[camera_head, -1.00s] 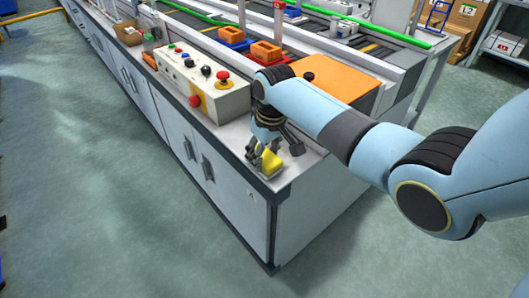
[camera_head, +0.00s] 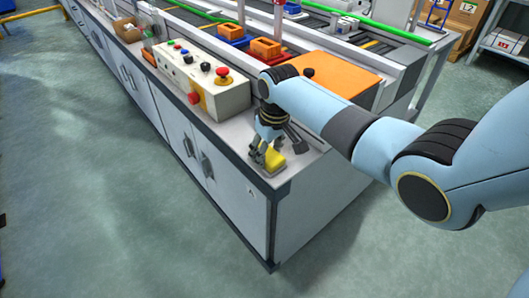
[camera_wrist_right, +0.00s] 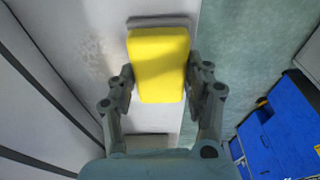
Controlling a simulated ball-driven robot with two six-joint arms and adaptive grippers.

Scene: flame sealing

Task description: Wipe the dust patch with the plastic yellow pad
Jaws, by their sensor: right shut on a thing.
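The yellow pad (camera_head: 275,160) is at the near corner of the white bench top, between the fingers of my right gripper (camera_head: 266,157). In the right wrist view, my right gripper (camera_wrist_right: 160,88) is shut on the sides of the yellow pad (camera_wrist_right: 158,62). The dust patch (camera_wrist_right: 93,60) shows in that view as a faint, speckled grey-brown area on the white surface, left of the pad. In the head view I cannot make out the dust patch. The pad is at or just above the surface; contact is not clear. My left gripper is not in view.
A control box (camera_head: 203,82) with a red emergency button (camera_head: 222,72) stands on the bench behind the gripper. An orange panel (camera_head: 330,78) lies to the right of it. The bench top's dark front edge (camera_head: 240,166) is close to the pad.

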